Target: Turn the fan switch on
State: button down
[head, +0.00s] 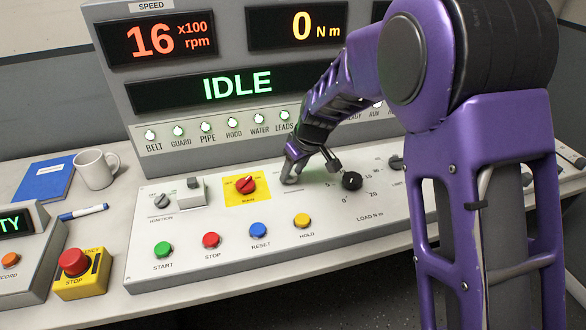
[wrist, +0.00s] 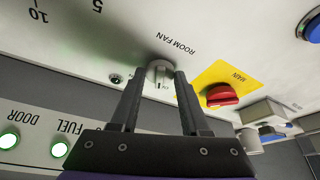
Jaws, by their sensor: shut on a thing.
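The fan switch (wrist: 158,68) is a small grey rotary knob on the white console, labelled ROOM FAN in the wrist view. My gripper (wrist: 159,84) has one finger on each side of the knob's grip and is shut on it. In the head view my gripper (head: 293,176) reaches down to the panel right of the yellow MAIN plate and hides most of the switch. The switch's exact angle is hard to read between the fingers.
The red MAIN switch (head: 246,185) on its yellow plate is close beside the fan switch. A black load knob (head: 351,181) is on the other side. A small dark lamp (wrist: 116,79) is near the fan switch. The upright display (head: 235,86) reads IDLE behind the panel.

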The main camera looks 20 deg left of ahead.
jog(key=m+p, duration=0.2)
jog(key=shift+s+a+r+m+h, duration=0.2)
jog(key=shift+m+h, duration=0.1)
jog(key=shift+h, duration=0.1)
jog(key=m+t+h+p, duration=0.1)
jog(key=m+p, duration=0.2)
jog(key=shift+a+m, duration=0.1)
jog(key=shift+m, duration=0.2)
jog(key=shift+a+f+m+t+h+p, duration=0.15)
jog(key=shift+m+h+p, duration=0.3)
jog(key=shift+m+p, duration=0.5)
jog(key=shift+d+m+t+h+p, duration=0.1)
jog(key=shift+m+t+h+p, duration=0.3)
jog(key=shift+m, duration=0.85)
jog(key=shift+a+g+p, duration=0.1)
jog(key=shift+g+p, duration=0.15)
jog(key=shift+p, duration=0.05)
jog(key=shift+c, duration=1.9)
grip_release()
jog(key=p+v, duration=0.1)
jog(key=v, duration=1.6)
jog(key=shift+s, duration=0.15)
